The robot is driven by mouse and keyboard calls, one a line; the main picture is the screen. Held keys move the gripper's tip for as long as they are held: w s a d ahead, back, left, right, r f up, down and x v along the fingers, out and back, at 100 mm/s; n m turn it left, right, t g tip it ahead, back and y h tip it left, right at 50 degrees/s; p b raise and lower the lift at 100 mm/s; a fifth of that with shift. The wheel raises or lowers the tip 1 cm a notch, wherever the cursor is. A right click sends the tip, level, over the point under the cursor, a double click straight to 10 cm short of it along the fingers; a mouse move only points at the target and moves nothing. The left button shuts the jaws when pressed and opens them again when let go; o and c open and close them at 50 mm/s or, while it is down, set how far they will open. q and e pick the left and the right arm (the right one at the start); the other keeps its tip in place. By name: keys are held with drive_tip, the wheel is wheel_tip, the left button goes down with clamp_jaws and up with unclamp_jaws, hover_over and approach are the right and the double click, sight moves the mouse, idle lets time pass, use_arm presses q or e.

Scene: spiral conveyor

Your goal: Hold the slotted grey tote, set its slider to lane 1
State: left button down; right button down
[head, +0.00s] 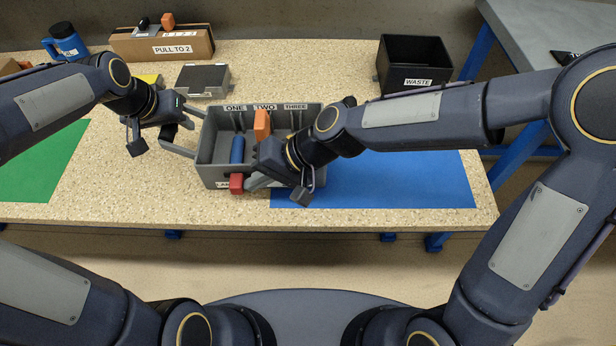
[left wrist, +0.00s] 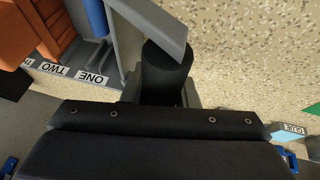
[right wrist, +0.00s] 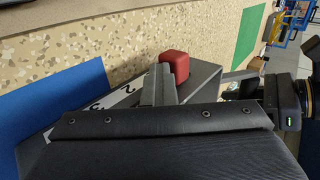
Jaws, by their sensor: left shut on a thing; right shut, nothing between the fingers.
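The slotted grey tote (head: 207,160) stands at the middle of the table, with ONE, TWO and THREE labels along its back wall. My left gripper (head: 180,140) is shut at its left side, on a dark round handle (left wrist: 166,70) seen in the left wrist view. The red slider knob (head: 236,183) is at the left part of the tote's front. In the right wrist view the knob (right wrist: 175,66) lies past the front marks 2 and 3. My right gripper (head: 252,183) is shut and empty, right beside the knob; contact is unclear.
A blue cylinder (head: 237,150) and an orange block (head: 262,124) are inside the tote. A blue mat (head: 400,180) lies right, a green mat (head: 40,165) left. Behind stand a black WASTE bin (head: 413,62), a grey box (head: 203,80) and a PULL TO 2 carton (head: 165,45).

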use_arm(q)
drive_tip(key=shift+s+d+f, duration=0.1)
drive_tip(key=shift+d+f, duration=0.05)
drive_tip(key=shift+d, duration=0.1)
use_arm(e)
drive_tip(key=d, duration=0.3)
drive_tip(key=d+r, duration=0.1)
drive_tip(key=d, duration=0.1)
drive_tip(key=shift+w, duration=0.2)
use_arm(q)
drive_tip(key=shift+a, duration=0.15)
drive_tip(key=c, duration=1.1)
unclamp_jaws()
drive_tip(key=shift+o, duration=0.2)
use_arm(e)
drive_tip(key=v, duration=0.8)
drive_tip(key=shift+d+r, duration=0.15)
drive_tip(key=shift+d, duration=0.1)
drive_tip(key=shift+s, duration=0.1)
use_arm(q)
drive_tip(key=v, duration=1.2)
